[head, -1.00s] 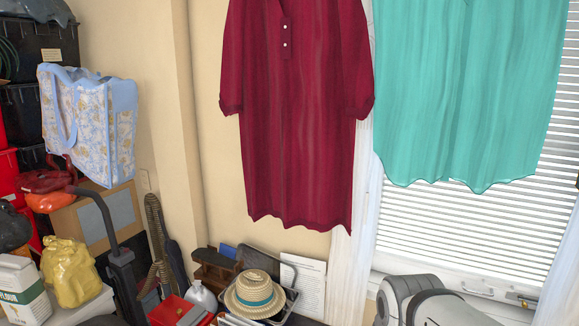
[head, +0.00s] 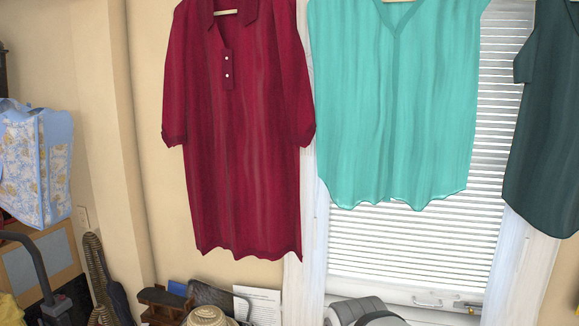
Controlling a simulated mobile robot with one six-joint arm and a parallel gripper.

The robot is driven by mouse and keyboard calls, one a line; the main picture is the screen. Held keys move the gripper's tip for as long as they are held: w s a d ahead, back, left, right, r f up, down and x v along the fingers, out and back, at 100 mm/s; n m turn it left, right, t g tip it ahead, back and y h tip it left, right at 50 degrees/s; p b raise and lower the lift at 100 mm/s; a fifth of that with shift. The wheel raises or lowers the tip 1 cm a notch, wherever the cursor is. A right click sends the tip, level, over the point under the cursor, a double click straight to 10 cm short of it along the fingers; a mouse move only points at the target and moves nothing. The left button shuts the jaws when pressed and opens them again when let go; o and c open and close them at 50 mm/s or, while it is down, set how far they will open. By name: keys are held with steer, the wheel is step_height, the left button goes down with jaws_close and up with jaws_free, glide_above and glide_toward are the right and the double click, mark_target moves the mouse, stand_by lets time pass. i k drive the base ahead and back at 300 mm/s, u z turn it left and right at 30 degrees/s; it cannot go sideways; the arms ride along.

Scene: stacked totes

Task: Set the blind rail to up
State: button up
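A white slatted blind (head: 410,245) covers the window on the right in the head view. Its slats run down to near the sill, and its upper part is hidden behind a hanging teal shirt (head: 395,110). I cannot make out a separate bottom rail for certain. My gripper is not in view; only a grey and white rounded part of my arm shows at the bottom edge, below the window.
A dark red shirt (head: 240,130) and a dark green garment (head: 548,130) hang either side of the teal shirt. A floral bag (head: 35,165), a straw hat (head: 208,316) and other clutter fill the lower left.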

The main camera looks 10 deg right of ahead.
mark_target(433, 291)
steer(key=z, duration=1.65)
steer(key=k, duration=0.75)
steer(key=u, duration=0.65)
steer(key=i, duration=1)
